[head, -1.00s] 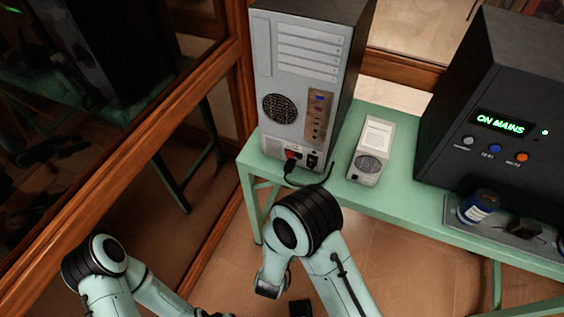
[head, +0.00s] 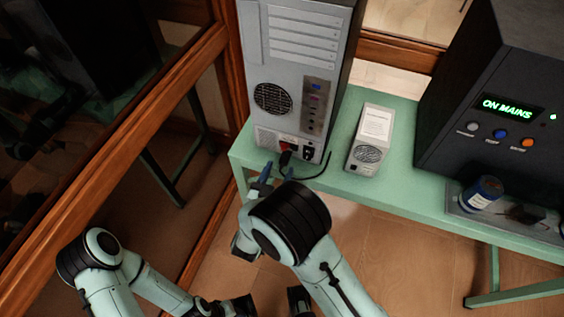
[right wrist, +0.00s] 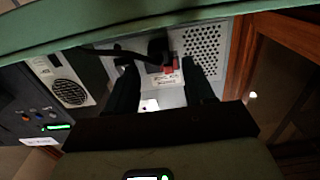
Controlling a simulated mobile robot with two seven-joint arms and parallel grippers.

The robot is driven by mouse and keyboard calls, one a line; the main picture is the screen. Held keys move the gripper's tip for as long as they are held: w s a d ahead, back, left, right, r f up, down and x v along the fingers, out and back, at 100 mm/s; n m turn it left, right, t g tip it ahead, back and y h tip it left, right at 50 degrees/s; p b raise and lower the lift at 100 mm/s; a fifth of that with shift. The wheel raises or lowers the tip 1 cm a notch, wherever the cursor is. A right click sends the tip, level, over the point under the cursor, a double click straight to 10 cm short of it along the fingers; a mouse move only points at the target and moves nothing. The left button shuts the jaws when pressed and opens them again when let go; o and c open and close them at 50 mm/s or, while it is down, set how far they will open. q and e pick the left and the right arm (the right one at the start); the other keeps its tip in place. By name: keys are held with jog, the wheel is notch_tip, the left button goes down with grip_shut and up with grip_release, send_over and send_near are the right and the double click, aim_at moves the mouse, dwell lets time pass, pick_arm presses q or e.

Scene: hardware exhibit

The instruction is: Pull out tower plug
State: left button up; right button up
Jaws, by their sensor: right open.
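The grey computer tower (head: 290,105) stands on the green table with its back panel facing me. Its black plug (head: 285,157) sits low on that panel, beside a red part, with a black cable running right. The plug also shows in the right wrist view (right wrist: 157,47), which looks upside down. My right gripper (head: 279,170) is open, its two fingers pointing at the panel. In the wrist view the plug lies between the lines of the fingers (right wrist: 162,75); I cannot tell whether they touch it. My left gripper is only partly visible at the bottom edge, its jaw unclear.
A small white box with a fan (head: 368,140) stands right of the tower on the green table (head: 415,190). A dark unit reading "ON MAINS" (head: 500,110) and a tray with a blue can (head: 482,192) are farther right. A wood-framed glass panel (head: 110,150) is at left.

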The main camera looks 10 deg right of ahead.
aim_at(283, 163)
jog(key=shift+x, duration=1.7)
grip_shut()
jog(key=shift+v, duration=1.6)
grip_release()
